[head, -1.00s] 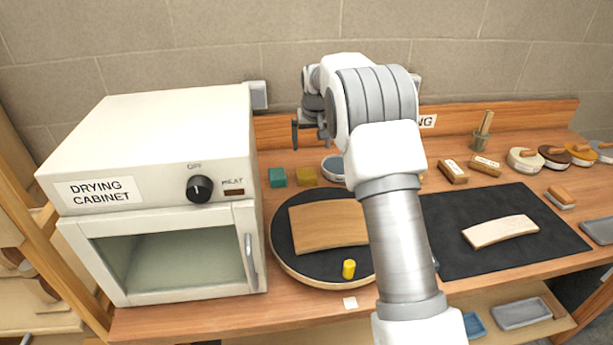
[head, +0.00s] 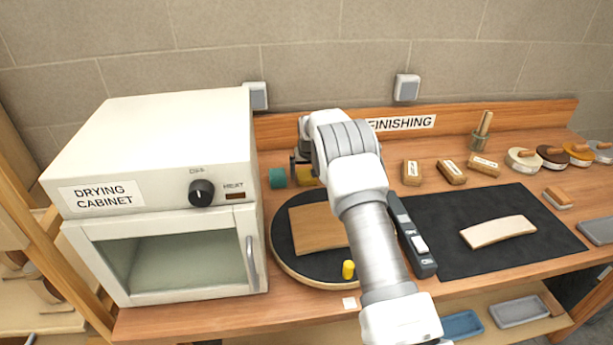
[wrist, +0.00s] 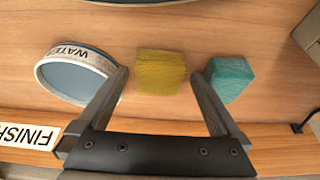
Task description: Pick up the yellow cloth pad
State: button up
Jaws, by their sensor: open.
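The yellow cloth pad (wrist: 160,72) is a small mustard-coloured block on the wooden bench. In the wrist view it lies between and just beyond the tips of my open gripper (wrist: 160,76), with a gap to each finger. In the head view the pad (head: 306,176) is partly hidden behind my gripper (head: 297,168), which is over the back of the bench beside the drying cabinet. I cannot tell how high the fingers are above the bench.
A teal pad (wrist: 230,78) sits close beside the right finger in the wrist view. A round water dish (wrist: 75,76) is near the left finger. The drying cabinet (head: 150,150) stands left, and a round dark turntable (head: 285,250) holding a bent wooden piece is in front.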

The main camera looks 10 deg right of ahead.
jog(key=shift+w+f, duration=0.3)
jog(key=shift+f, duration=0.3)
jog(key=c, duration=1.2)
jog(key=shift+c, duration=0.2)
jog(key=shift+r, duration=0.5)
jog(key=r, duration=0.1)
jog(key=d+r, duration=0.1)
jog(key=r, duration=0.2)
jog(key=shift+d+b, duration=0.25)
jog(key=shift+b, duration=0.1)
jog(key=d+r, duration=0.6)
jog(key=d, duration=0.4)
jog(key=shift+w, duration=0.25)
jog(key=shift+d, duration=0.1)
